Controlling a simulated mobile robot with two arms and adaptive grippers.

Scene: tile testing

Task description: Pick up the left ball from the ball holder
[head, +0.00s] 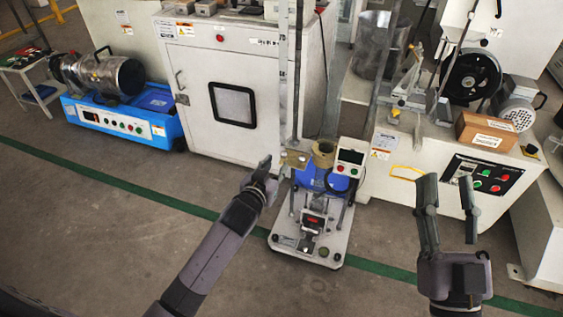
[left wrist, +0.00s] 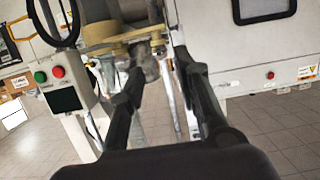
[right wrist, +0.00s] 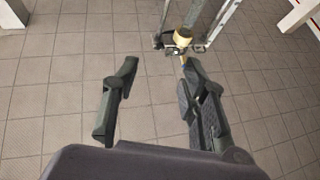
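A brass-coloured holder plate (head: 295,159) sits on the tall machine stand in the middle of the head view. It also shows as a tan bracket in the left wrist view (left wrist: 112,46). A rounded grey metal shape (left wrist: 150,68) hangs below the bracket, between the fingertips; I cannot tell surely that it is a ball. My left gripper (head: 267,174) is just left of and below the plate. In the left wrist view it (left wrist: 158,68) is open, its fingers on either side of the grey shape, contact unclear. My right gripper (head: 447,194) is open and empty, off to the right.
A brass cylinder (head: 324,154) and control box (head: 349,162) stand beside the plate. The machine's white base (head: 285,236) is below. A white cabinet (head: 232,75) stands behind, a blue machine (head: 118,120) at left, and a motor bench (head: 483,155) at right. Front floor is clear.

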